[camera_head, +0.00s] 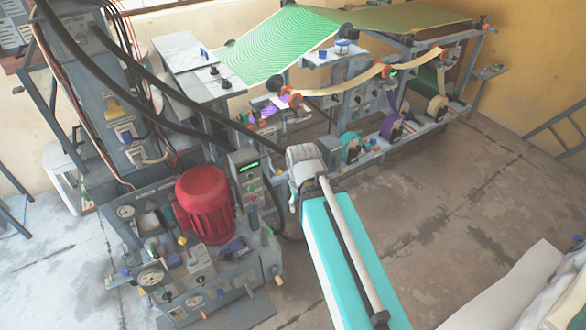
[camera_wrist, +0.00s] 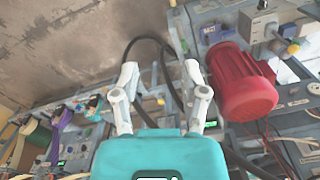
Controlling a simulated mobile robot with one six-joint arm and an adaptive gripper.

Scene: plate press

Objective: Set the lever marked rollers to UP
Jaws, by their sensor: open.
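My gripper (camera_wrist: 160,75) is open in the wrist view, its two pale fingers apart with nothing between them. Beyond them are a dark hose and part of a grey machine. In the head view my teal and white arm reaches in from the bottom right; its far end is by a grey control box (camera_head: 246,170). I cannot read any label marked rollers, so I cannot tell which lever is meant. A yellow-knobbed control (camera_head: 183,241) stands on the press base, and a yellow knob (camera_wrist: 293,48) shows at the right in the wrist view.
A red motor (camera_head: 206,204) stands on the press base beside gauges (camera_head: 151,277). Thick black hoses (camera_head: 150,92) cross above toward my arm. A long rack (camera_head: 372,100) with green sheet and reels stands behind. Concrete floor (camera_head: 470,210) is open at the right.

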